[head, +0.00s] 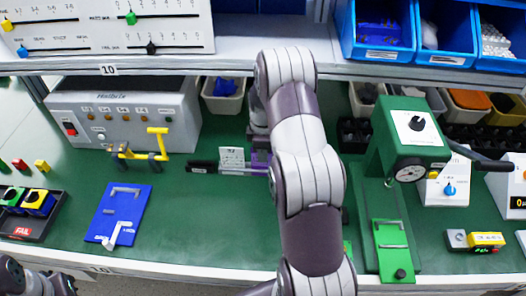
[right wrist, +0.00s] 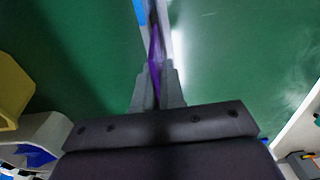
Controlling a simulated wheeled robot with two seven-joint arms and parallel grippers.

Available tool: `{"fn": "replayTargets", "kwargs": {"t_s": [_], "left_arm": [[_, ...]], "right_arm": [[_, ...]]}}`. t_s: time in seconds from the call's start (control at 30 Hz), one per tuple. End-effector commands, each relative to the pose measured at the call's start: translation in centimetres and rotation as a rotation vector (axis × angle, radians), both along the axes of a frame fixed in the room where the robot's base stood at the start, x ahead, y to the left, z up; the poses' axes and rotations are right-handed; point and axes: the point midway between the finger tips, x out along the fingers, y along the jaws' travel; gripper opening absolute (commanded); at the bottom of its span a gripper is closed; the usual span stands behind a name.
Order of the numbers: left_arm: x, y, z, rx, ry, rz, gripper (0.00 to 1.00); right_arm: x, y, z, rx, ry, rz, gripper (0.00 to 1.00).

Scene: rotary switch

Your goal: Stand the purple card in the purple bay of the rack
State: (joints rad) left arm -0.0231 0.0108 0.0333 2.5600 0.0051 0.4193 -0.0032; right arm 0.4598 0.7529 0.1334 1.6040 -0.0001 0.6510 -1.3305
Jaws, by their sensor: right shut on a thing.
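The purple card (right wrist: 154,55) shows in the right wrist view as a thin, nearly edge-on strip. My right gripper (right wrist: 157,88) is shut on it, with a grey finger on each side. In the head view my right arm hides most of this gripper. A purple patch (head: 262,160) shows just left of the arm; I cannot tell whether it is the card or the purple bay. Beside it is a low rack-like piece with a pale upright plate (head: 232,157) and a black end (head: 203,167). Only dark parts of my left arm show at the lower left corner.
A grey box with a red switch (head: 125,120) and a yellow-handled fixture (head: 158,140) stand to the left. A blue board (head: 118,215) lies in front of them. A green press (head: 408,135) stands right of my arm. The green mat (head: 210,225) between is clear.

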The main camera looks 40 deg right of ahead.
Motion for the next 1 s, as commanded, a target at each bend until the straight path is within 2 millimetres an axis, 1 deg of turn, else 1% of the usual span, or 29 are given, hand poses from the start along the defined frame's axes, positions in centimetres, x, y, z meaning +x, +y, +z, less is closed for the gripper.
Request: {"fn": "replayTargets", "kwargs": {"t_s": [0.17, 0.2, 0.27, 0.3, 0.53, 0.6, 0.67, 0.77, 0.9, 1.0], "left_arm": [[0.0, 0.0, -0.3, 0.000, 0.000, 0.000, 0.00], [0.0, 0.0, -0.2, 0.000, 0.000, 0.000, 0.00], [0.0, 0.0, -0.2, 0.000, 0.000, 0.000, 0.00], [0.0, 0.0, -0.2, 0.000, 0.000, 0.000, 0.00], [0.0, 0.0, -0.2, 0.000, 0.000, 0.000, 0.00], [0.0, 0.0, -0.3, 0.000, 0.000, 0.000, 0.00], [0.0, 0.0, -0.3, 0.000, 0.000, 0.000, 0.00], [0.0, 0.0, -0.5, 0.000, 0.000, 0.000, 0.00], [0.0, 0.0, -0.7, 0.000, 0.000, 0.000, 0.00], [0.0, 0.0, -0.8, 0.000, 0.000, 0.000, 0.00]], "right_arm": [[0.0, 0.0, -0.5, 0.001, 0.001, 0.000, 0.00], [0.0, 0.0, -0.5, 0.000, 0.000, 0.000, 0.16], [0.0, 0.0, -0.5, 0.000, 0.000, 0.000, 0.35], [0.0, 0.0, -0.5, 0.000, 0.000, 0.000, 0.39], [0.0, 0.0, -0.4, 0.000, 0.000, 0.000, 0.39], [0.0, 0.0, -0.1, -0.001, -0.001, 0.000, 0.39], [0.1, 0.0, 0.7, -0.001, -0.003, 0.000, 0.39], [0.1, -0.1, 3.0, -0.003, -0.005, 0.000, 0.39], [0.1, 0.0, 7.0, -0.002, -0.004, 0.000, 0.39], [0.1, 0.0, 9.4, -0.002, -0.004, 0.000, 0.39]]}}
